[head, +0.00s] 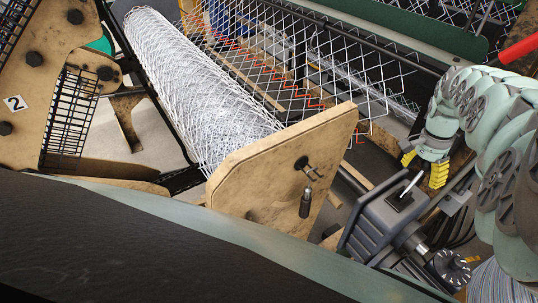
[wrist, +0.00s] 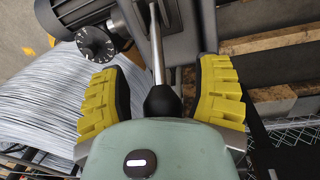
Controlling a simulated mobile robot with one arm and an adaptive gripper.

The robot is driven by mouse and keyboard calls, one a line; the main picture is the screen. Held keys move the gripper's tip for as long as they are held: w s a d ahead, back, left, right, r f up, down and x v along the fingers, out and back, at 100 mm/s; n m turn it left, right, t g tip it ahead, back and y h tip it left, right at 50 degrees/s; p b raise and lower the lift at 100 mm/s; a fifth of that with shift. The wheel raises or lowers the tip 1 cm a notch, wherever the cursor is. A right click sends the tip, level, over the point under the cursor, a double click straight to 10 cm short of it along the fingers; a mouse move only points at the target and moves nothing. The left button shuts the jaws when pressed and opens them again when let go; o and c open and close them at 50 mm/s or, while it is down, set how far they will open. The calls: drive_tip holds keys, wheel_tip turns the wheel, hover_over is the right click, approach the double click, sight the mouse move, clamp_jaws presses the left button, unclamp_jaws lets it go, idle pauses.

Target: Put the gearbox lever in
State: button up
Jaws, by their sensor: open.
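The gearbox (head: 372,232) is a dark grey box at the lower right in the head view. Its lever (head: 411,184) is a slanted silver rod rising from a dark slot plate on top. In the wrist view the lever (wrist: 157,55) runs down the middle to a black knob (wrist: 162,101). My gripper (head: 424,165) is open just above the lever in the head view. In the wrist view my gripper (wrist: 164,68) has its yellow fingers apart on either side of the lever, with gaps on both sides. The knob is not clearly visible in the head view.
A round dial (head: 452,266) and a coil of wire (head: 495,285) are close to the gearbox. A wooden end plate (head: 275,170) with a hanging crank handle (head: 306,200) stands to its left, beside a roll of mesh (head: 195,85). Pallet boards (wrist: 280,65) lie at right in the wrist view.

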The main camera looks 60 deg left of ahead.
clamp_jaws()
idle(0.4)
